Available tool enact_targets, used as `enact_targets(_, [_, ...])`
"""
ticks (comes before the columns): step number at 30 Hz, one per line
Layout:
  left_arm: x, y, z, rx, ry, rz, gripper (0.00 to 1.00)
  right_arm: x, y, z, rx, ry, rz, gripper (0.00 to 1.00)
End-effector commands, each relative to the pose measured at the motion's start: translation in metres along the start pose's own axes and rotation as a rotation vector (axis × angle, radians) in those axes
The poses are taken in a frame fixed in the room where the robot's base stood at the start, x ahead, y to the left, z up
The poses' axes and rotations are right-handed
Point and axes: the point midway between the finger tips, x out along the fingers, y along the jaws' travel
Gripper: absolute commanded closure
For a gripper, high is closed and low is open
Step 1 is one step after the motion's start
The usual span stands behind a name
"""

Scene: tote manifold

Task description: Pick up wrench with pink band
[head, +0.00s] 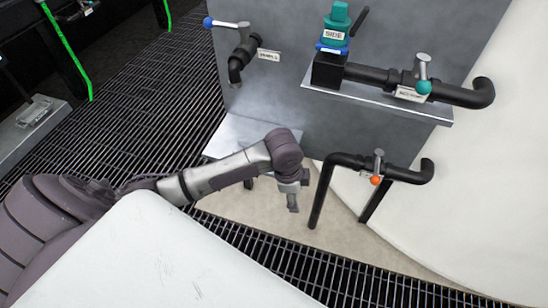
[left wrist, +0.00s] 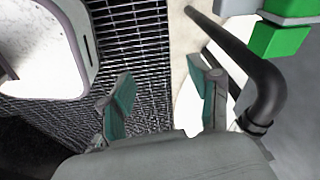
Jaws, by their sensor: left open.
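No wrench with a pink band can be made out in either view. My left gripper (head: 293,204) points down beside the grey block, left of the low black pipe. In the left wrist view its two green-padded fingers (left wrist: 165,92) are spread apart with nothing between them. Below them are dark grating and a strip of pale floor. My right gripper is in neither view.
The low black pipe (head: 322,190) with an orange-knobbed valve (head: 376,180) stands close right of my left gripper. The grey block (head: 290,95) carries a blue-handled valve (head: 240,45) and a shelf pipe (head: 460,96). Open grating (head: 150,110) lies left.

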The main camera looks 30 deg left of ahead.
Motion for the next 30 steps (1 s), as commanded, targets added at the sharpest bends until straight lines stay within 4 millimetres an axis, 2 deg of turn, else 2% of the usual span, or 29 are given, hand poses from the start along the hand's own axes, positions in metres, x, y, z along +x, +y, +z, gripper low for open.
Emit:
enact_targets(1, [-0.003, -0.012, 0.005, 0.027, -0.019, -0.002, 0.38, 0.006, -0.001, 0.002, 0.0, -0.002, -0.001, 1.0])
enact_targets(8, [-0.027, -0.054, 0.027, 0.141, -0.096, 0.024, 0.38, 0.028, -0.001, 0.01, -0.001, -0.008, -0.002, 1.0])
enact_targets(15, [-0.075, -0.116, 0.069, 0.18, -0.166, 0.054, 0.38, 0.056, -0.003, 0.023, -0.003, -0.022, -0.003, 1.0])
enact_targets(19, [-0.092, -0.134, 0.083, 0.18, -0.175, 0.066, 0.38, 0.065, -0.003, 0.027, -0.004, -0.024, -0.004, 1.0])
enact_targets(22, [-0.091, -0.137, 0.087, 0.18, -0.177, 0.071, 0.38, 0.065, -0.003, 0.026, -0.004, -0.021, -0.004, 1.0])
enact_targets(30, [-0.063, -0.134, 0.09, 0.181, -0.175, 0.072, 0.38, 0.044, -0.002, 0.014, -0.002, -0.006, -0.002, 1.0])
